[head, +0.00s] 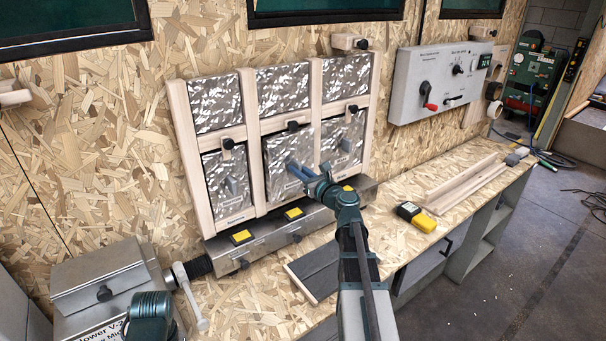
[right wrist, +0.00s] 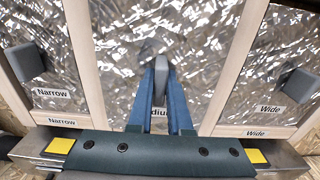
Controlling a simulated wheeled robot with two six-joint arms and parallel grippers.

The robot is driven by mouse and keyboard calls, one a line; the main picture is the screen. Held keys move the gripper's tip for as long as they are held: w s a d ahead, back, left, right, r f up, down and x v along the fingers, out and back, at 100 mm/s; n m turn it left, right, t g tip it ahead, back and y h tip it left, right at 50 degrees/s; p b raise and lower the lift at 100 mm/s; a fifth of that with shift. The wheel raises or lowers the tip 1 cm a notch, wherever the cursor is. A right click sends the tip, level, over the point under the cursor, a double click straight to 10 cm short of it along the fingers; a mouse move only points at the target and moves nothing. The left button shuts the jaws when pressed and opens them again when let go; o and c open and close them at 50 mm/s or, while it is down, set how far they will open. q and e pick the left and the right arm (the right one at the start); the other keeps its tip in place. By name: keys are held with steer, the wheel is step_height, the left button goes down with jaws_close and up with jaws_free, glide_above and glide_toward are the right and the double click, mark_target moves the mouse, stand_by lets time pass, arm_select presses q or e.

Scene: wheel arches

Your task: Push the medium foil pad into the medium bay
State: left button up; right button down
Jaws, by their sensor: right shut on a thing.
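The medium foil pad (head: 278,155) is a crinkled silver panel at the middle bay of the lower row in the pale wooden frame (head: 185,140). In the head view it seems to stand slightly proud of the frame; its depth is hard to judge. My right gripper (head: 293,167) is in front of it, shut on its grey handle (right wrist: 161,70). In the right wrist view the pad (right wrist: 122,45) shows between two posts, and my fingers partly hide its label. The narrow pad (head: 213,178) and wide pad (head: 340,137) flank it.
Wooden turn-latches with black knobs, one (head: 293,126) above the medium pad, sit on the frame. A metal ledge (head: 270,238) with yellow pads runs below. A control box (head: 428,95) hangs right. A yellow-black tool (head: 415,215), dark board (head: 318,268) and timber (head: 465,182) lie on the bench.

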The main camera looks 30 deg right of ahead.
steer(key=shift+w+a, duration=0.15)
steer(key=shift+w, duration=1.75)
steer(key=c, duration=0.8)
jaws_free()
steer(key=shift+s, duration=0.1)
steer(key=shift+o, duration=0.2)
steer(key=s+d, duration=0.1)
steer(key=s, duration=1.2)
steer(key=shift+s, duration=0.4)
